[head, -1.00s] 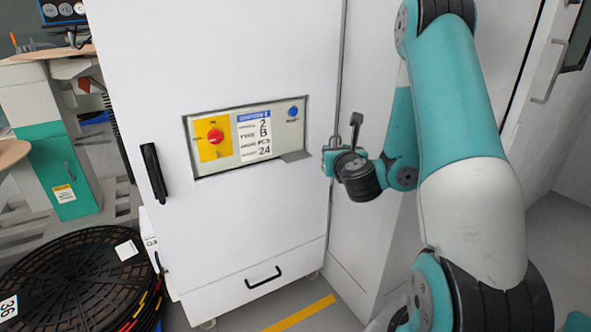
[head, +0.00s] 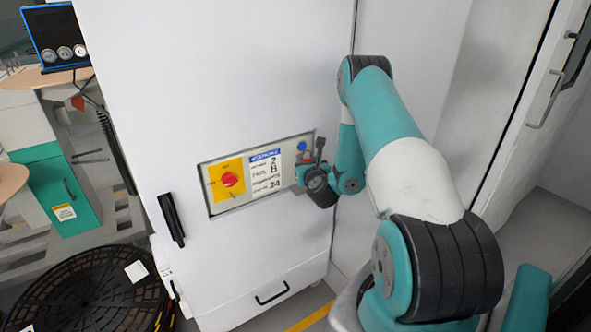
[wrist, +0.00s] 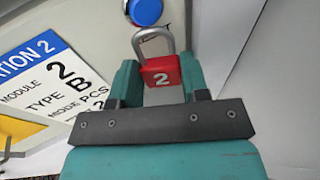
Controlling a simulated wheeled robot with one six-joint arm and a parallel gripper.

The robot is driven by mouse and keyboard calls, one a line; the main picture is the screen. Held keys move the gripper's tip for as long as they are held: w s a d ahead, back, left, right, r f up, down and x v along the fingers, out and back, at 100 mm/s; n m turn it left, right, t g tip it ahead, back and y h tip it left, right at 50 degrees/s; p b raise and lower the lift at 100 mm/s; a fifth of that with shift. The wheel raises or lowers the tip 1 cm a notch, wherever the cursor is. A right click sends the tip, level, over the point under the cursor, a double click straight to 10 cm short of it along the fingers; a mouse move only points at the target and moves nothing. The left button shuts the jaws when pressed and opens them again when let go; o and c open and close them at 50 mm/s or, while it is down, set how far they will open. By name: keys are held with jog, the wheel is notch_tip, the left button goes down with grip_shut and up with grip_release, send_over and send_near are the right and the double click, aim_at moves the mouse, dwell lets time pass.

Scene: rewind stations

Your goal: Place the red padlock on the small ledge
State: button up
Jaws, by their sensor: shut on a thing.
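The red padlock (wrist: 161,72), marked 2 and with a grey shackle, is upright between the two teal fingers of my gripper (wrist: 159,82) in the wrist view. My gripper is shut on it. In the head view my gripper (head: 303,172) is at the lower right of the cabinet's control panel (head: 246,195), and a bit of red padlock (head: 307,155) shows there. The small ledge at that panel corner is mostly hidden behind my gripper in the head view. I cannot tell whether the padlock touches it.
A blue button (wrist: 145,10) is just above the padlock's shackle. A red knob (head: 229,180) on a yellow plate and a white label (head: 265,172) are left of my gripper. The cabinet handle (head: 171,219) sticks out farther left. A white wall is close on the right.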

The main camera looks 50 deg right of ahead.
jog(key=f+b, duration=0.6)
jog(key=shift+w+d+f, duration=0.25)
jog(key=shift+f, duration=0.4)
jog(key=shift+w, duration=0.25)
jog(key=shift+f, duration=0.1)
jog(key=o, duration=1)
